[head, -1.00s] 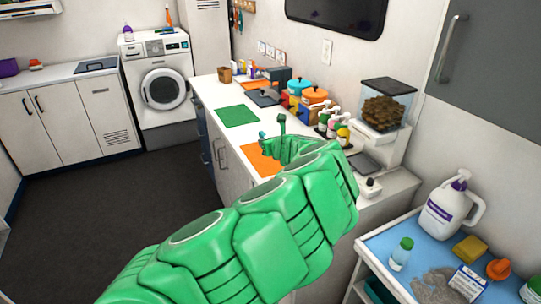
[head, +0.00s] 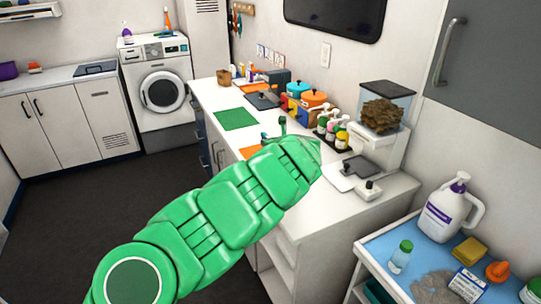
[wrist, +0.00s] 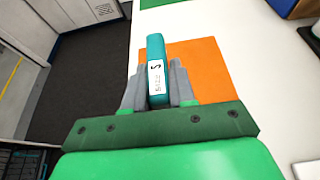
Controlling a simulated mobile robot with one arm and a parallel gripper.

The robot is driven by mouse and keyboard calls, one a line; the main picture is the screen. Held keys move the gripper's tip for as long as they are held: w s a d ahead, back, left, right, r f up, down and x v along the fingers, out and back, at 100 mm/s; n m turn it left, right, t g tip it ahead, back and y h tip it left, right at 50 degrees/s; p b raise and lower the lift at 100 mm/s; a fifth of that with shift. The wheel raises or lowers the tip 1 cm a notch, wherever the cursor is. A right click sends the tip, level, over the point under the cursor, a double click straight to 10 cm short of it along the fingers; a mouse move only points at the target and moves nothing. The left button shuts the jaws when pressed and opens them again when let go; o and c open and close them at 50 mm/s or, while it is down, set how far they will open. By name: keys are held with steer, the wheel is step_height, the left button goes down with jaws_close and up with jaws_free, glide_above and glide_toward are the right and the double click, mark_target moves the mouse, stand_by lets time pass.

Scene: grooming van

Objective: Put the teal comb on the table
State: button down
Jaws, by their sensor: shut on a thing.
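The teal comb (wrist: 155,47) stands upright between the grey fingers of my gripper (wrist: 158,88) in the wrist view. It has a white label with dark print facing the camera. My gripper is shut on it, above an orange mat (wrist: 208,72) on a white counter (wrist: 270,95). The gap between comb and mat is hard to judge. In the head view my green arm reaches over the counter (head: 215,95), and my gripper (head: 270,135) is small and partly hidden behind it. No separate table can be made out.
A green mat (head: 236,120) lies clear farther back on the counter. A blue-topped cart (head: 385,245) with a jug (head: 451,208) stands at right. The dark floor (head: 95,190) is open.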

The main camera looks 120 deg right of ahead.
steer(key=shift+s+d+f, duration=0.35)
steer(key=shift+d+f, duration=0.1)
steer(key=shift+d, duration=0.05)
steer(key=shift+s+d+f, duration=0.4)
steer(key=shift+d+f, duration=0.2)
steer(key=shift+f, duration=0.3)
steer(key=shift+s+d+f, duration=0.4)
steer(key=shift+d+f, duration=0.25)
steer(key=shift+f, duration=0.3)
steer(key=shift+s+d+f, duration=0.4)
steer(key=shift+d+f, duration=0.2)
steer(key=shift+f, duration=1.75)
steer(key=c, duration=0.9)
jaws_free()
steer(key=shift+f, duration=0.1)
steer(key=shift+c, duration=0.2)
steer(key=shift+a+r, duration=0.55)
steer(key=shift+a, duration=0.1)
steer(key=shift+v, duration=5.2)
steer(key=shift+a+f, duration=0.1)
